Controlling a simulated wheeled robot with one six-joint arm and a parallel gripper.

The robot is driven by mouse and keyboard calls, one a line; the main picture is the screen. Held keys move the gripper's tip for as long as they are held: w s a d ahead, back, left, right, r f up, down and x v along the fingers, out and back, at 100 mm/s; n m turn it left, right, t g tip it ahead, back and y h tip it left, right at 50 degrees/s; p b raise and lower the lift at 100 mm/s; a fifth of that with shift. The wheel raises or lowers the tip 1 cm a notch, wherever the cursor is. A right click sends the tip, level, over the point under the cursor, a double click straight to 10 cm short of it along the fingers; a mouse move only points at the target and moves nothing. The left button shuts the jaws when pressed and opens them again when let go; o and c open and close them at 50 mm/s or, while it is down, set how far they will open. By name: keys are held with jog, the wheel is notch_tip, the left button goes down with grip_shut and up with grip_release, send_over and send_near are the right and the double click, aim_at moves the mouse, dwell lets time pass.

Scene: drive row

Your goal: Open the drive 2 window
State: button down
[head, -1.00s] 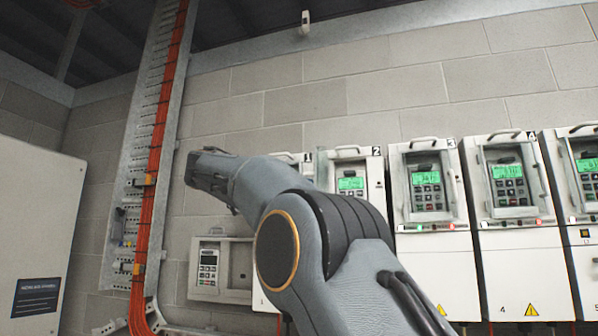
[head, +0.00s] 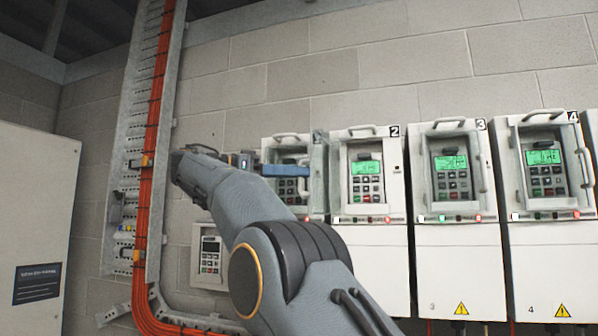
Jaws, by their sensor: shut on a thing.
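Drive 2 (head: 397,175) is the white cabinet in the middle with a lit green display. Its keypad (head: 366,187) looks uncovered, with no pull handle at its right, unlike drives 3 and 4. Its window (head: 320,165) appears swung out to the left, seen nearly edge-on in front of drive 1. My gripper (head: 305,170) comes in from the left with a blue finger across the front of drive 1. It is shut on what looks like the pale handle of this window; the contact is small and partly hidden.
Drive 1 (head: 285,190) stands behind my gripper. Drive 3 (head: 451,190) and drive 4 (head: 545,185) have closed windows with right-side handles. A small keypad box (head: 209,255), orange cables (head: 152,160) and a grey cabinet (head: 35,220) are at the left.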

jog(key=shift+w+f, duration=0.2)
jog(key=shift+f, duration=0.15)
jog(key=c, duration=1.9)
grip_release()
jog(key=shift+w+d, duration=0.1)
jog(key=shift+w, duration=0.05)
jog(key=shift+o, duration=0.2)
jog(key=shift+r, duration=0.1)
jog(key=shift+s+r, duration=0.1)
jog(key=shift+s, duration=0.1)
jog(key=p+v, duration=0.7)
jog(key=p, duration=0.1)
jog(key=shift+a, duration=0.35)
jog(key=shift+s, duration=0.1)
